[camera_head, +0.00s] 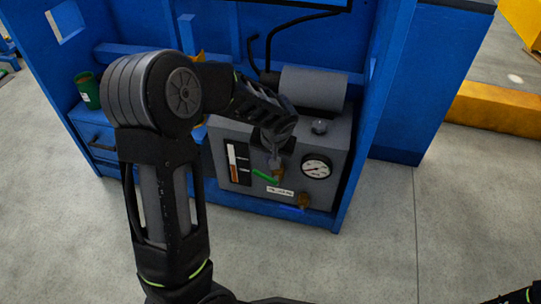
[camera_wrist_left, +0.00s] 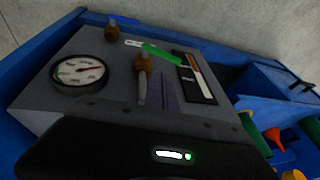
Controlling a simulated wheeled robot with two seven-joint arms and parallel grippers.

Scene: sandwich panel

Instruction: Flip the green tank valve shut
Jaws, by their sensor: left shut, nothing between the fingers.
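The green valve handle (camera_head: 264,177) is a short lever on the front of the grey tank box (camera_head: 335,147). In the head view it lies nearly level, slanting slightly, with its right end at a brass valve body (camera_head: 278,171). In the left wrist view the green handle (camera_wrist_left: 162,54) extends right from the brass valve body (camera_wrist_left: 145,62). My left gripper (camera_head: 275,156) is shut and empty, just above the brass valve in the head view. Whether it touches the valve is unclear.
A round white gauge (camera_head: 316,167) sits right of the valve, with another brass fitting (camera_head: 304,200) below it. A level strip (camera_head: 234,160) is left of the handle. A blue frame (camera_head: 377,110) surrounds the box. A green cup (camera_head: 88,91) stands left. The floor in front is clear.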

